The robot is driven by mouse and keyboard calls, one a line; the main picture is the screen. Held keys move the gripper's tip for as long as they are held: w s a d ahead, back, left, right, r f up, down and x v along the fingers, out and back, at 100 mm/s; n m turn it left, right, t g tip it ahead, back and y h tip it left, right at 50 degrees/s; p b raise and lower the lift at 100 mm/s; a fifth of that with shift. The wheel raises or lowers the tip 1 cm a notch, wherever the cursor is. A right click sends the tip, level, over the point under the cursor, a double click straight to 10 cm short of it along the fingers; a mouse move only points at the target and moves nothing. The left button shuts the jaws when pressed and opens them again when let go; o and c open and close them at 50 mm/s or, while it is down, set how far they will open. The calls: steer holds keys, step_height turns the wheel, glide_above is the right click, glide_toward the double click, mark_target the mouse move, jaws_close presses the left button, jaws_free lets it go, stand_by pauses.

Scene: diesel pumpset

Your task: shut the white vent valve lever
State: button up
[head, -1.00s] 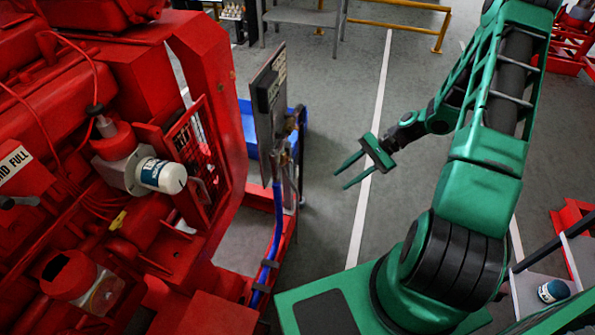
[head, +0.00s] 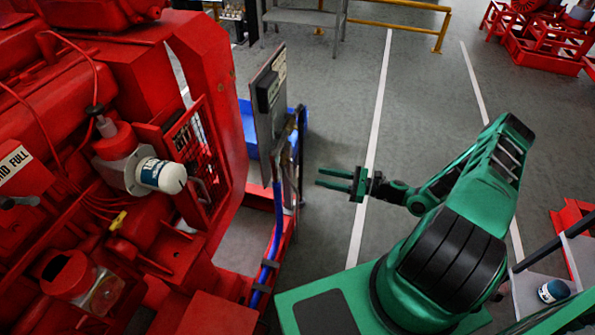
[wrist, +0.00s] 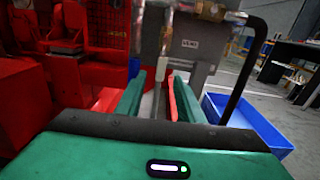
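My gripper (head: 320,178) is open and level to the right of the panel's pipework in the head view, with a gap between them. In the wrist view its two green fingers (wrist: 160,78) stand apart and point at the grey panel (wrist: 192,62). A thin pale upright bar (wrist: 157,96) shows between the fingers, beyond them. I cannot tell if it is the white vent valve lever or a pipe. Brass-coloured fittings (wrist: 208,10) sit at the top of the wrist view. In the head view the valve is too small and dark to make out its lever.
The red engine (head: 90,130) fills the left. The grey panel (head: 267,95) stands on its red base, with a blue hose (head: 277,225) and dark upright tubing beside it. A blue bin (wrist: 245,122) is to the panel's right in the wrist view. The floor around my gripper is clear.

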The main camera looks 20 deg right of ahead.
mark_target(297, 170)
steer(key=x, duration=1.1)
steer(key=shift+w+d, duration=0.1)
steer(key=shift+d, duration=0.05)
steer(key=shift+c, duration=0.3)
